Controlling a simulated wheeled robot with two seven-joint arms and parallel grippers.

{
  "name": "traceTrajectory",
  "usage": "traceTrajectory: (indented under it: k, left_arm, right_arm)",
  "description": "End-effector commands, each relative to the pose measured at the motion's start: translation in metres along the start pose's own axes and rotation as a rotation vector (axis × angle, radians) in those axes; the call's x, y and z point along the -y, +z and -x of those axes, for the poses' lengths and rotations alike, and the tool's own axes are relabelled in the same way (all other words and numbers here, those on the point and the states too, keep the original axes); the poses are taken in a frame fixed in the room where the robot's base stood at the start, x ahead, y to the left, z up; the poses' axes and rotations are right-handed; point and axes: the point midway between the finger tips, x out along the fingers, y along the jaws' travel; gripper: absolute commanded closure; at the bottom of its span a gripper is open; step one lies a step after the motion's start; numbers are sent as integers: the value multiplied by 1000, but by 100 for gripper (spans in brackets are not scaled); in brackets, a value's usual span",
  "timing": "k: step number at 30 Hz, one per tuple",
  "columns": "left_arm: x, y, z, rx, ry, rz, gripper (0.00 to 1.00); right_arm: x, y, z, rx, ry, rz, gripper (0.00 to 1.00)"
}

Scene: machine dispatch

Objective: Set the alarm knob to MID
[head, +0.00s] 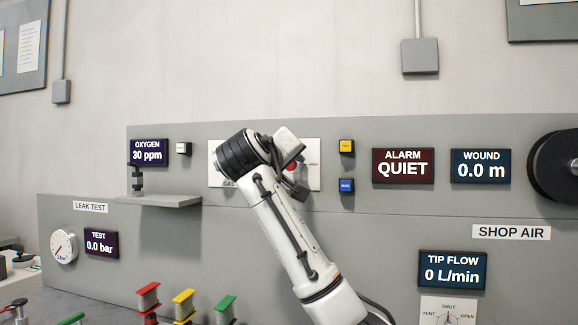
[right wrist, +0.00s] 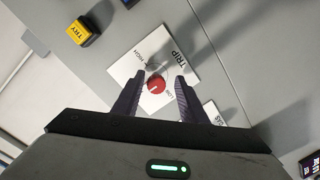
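The red knob (head: 291,167) sits on a white plate (head: 313,178) on the grey wall panel, mostly covered by my right arm in the head view. In the right wrist view the red knob (right wrist: 156,84) lies between the fingers of my right gripper (right wrist: 159,78), which are spread apart with gaps on both sides. The plate there reads TRIP, with LOW and HIGH marks; a MID mark cannot be made out. The knob's pointing direction is unclear. The alarm display (head: 403,166) reads QUIET. My left gripper is not in view.
A yellow button (head: 346,146) and a blue button (head: 346,185) sit right of the plate; the yellow TRY button (right wrist: 83,32) also shows in the wrist view. A grey shelf (head: 158,201) juts out at left. Coloured valve handles (head: 184,297) stand below.

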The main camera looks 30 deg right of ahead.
Motion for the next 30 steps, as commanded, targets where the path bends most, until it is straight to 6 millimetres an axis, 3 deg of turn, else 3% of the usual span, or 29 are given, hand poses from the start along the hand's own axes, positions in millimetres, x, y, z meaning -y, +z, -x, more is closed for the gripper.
traceTrajectory:
  k: [10, 22, 30]
  left_arm:
    - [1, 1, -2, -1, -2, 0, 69]
    - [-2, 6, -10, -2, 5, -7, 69]
    - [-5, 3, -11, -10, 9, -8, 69]
  right_arm:
    - [-2, -1, 9, -6, 5, -4, 62]
    - [-1, -1, 82, -7, 2, -4, 62]
    - [-1, 0, 103, -2, 2, -2, 62]
